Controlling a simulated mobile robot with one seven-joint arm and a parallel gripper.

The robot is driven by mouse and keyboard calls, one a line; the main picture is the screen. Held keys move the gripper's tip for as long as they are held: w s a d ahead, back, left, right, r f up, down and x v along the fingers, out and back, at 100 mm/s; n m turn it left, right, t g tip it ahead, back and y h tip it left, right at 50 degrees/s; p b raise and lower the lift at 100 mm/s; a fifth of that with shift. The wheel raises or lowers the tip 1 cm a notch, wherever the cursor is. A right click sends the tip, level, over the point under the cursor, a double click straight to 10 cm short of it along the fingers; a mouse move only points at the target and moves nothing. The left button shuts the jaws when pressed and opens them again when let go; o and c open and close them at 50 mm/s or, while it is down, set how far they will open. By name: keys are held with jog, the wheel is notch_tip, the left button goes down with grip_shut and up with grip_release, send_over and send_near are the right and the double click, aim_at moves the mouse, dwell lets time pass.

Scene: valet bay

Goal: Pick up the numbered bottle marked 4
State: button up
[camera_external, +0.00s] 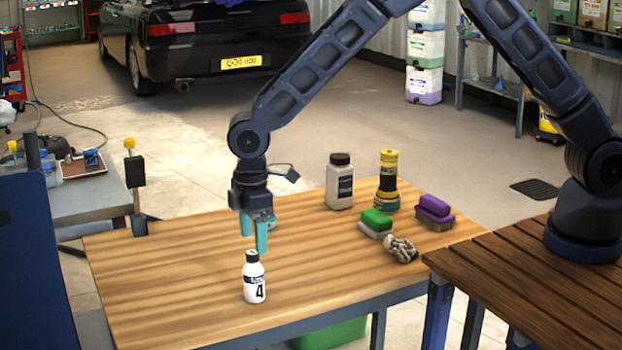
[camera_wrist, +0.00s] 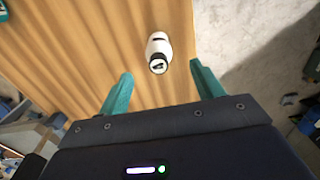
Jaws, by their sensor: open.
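The bottle marked 4 (camera_external: 254,280) is small and white with a black cap and a dark label. It stands upright near the front edge of the wooden table (camera_external: 160,290). My gripper (camera_external: 255,240) has teal fingers pointing down, above the table and a little behind the bottle in the external view. The fingers are apart and empty. In the wrist view the bottle (camera_wrist: 158,50) is seen from above, beyond the fingertips of my gripper (camera_wrist: 161,70) and roughly centred between them. The bottle does not touch the fingers there.
The table's left side is clear.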

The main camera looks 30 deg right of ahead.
aim_at(252, 252)
jog(key=shift+w+a+f, duration=0.1)
jog(key=shift+f, duration=1.85)
jog(key=shift+w+a+f, duration=0.1)
jog(key=shift+f, duration=1.85)
jog(key=c, duration=1.2)
jog(key=shift+o, duration=0.2)
jog(key=shift+r, duration=0.15)
